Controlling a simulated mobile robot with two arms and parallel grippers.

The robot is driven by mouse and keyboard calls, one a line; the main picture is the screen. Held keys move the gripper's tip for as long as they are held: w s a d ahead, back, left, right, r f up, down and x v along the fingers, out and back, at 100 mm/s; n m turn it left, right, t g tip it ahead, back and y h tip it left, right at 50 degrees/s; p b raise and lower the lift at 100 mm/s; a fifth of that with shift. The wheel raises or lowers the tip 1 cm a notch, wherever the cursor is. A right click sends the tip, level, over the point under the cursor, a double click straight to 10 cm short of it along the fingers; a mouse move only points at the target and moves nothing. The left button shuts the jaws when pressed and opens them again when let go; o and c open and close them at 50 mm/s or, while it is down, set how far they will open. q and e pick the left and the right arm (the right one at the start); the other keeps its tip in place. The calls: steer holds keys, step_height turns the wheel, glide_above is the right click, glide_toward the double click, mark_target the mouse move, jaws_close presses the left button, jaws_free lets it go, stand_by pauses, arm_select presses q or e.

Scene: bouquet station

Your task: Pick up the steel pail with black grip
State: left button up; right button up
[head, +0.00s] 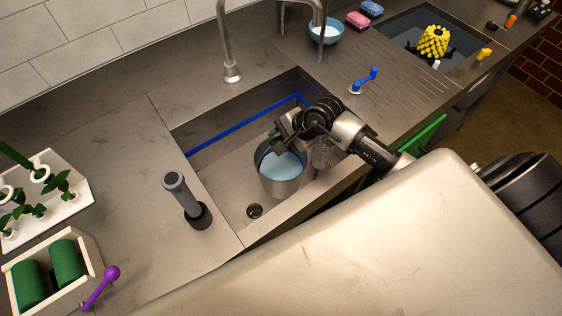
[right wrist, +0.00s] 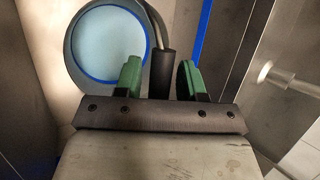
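The steel pail (head: 282,183) stands in the sink basin, with light blue liquid inside and a blue line at its inner rim. It also shows in the right wrist view (right wrist: 72,50). Its handle carries a black grip (right wrist: 161,72). My right gripper (head: 277,135) is over the pail's far rim in the head view. In the right wrist view the green-padded fingers of the right gripper (right wrist: 160,80) are apart, with the black grip between them and a gap on each side. The arm hides the handle in the head view. My left gripper is not in view.
The sink basin (head: 232,200) has a drain (head: 255,211) and a blue line along its walls. A faucet (head: 231,70) stands behind it. A grey upright cylinder (head: 183,190) stands left of the basin. A blue bowl (head: 326,37) and blue lever (head: 366,80) are at right.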

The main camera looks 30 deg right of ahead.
jaws_close()
stand_by(1.1)
steer(key=shift+w+r, duration=0.1)
steer(key=shift+r, duration=0.05)
